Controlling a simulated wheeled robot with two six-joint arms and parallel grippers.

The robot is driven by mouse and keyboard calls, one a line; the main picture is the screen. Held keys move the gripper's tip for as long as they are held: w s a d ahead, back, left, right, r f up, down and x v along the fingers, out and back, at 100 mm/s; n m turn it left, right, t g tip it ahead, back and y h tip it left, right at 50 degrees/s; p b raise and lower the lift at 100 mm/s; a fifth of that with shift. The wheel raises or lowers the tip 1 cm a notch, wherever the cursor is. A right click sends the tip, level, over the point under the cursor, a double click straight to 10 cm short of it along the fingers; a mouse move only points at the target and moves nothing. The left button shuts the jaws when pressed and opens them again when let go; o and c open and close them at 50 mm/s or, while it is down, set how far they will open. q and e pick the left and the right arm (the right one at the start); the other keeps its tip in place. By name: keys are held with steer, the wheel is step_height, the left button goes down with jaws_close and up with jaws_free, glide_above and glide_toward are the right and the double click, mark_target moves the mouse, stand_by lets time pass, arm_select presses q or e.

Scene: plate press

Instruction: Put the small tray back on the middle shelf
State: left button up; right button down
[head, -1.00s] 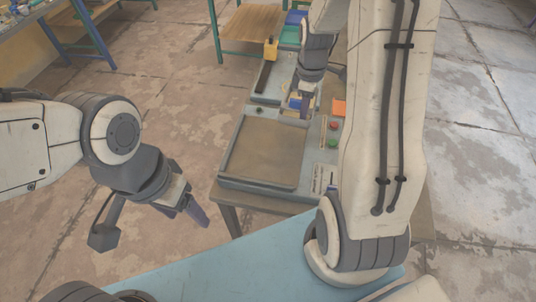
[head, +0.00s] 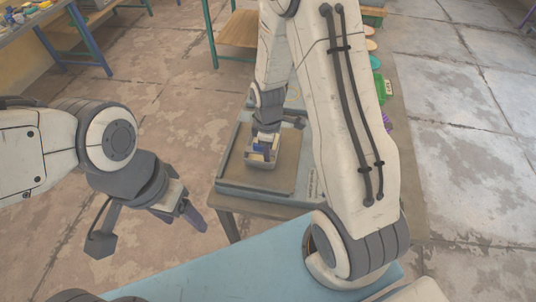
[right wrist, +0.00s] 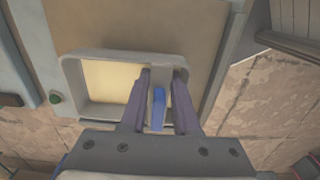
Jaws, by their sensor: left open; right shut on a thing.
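The small tray (right wrist: 72,90) is grey with a pale yellow floor and raised walls. In the right wrist view its near right part lies behind my right gripper (right wrist: 158,80), whose fingers are closed around an upright blue piece (right wrist: 158,108) at the tray. In the head view the tray (head: 262,162) is under my right gripper (head: 264,140), over the brown plate of the press bench; I cannot tell if it touches it. My left gripper (head: 188,212) is open and empty, left of the bench, above the floor. I cannot make out a middle shelf for certain.
The brown plate (head: 286,178) has a grey frame on a brown table (head: 235,205). My right arm hides much of it. A green-legged stand with a wooden shelf (head: 238,28) is behind. Open floor lies left.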

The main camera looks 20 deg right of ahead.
step_height(320, 180, down, 2)
steer(key=shift+f, duration=0.1)
steer(key=shift+f, duration=0.1)
steer(key=c, duration=0.7)
jaws_free()
steer(key=shift+o, duration=0.2)
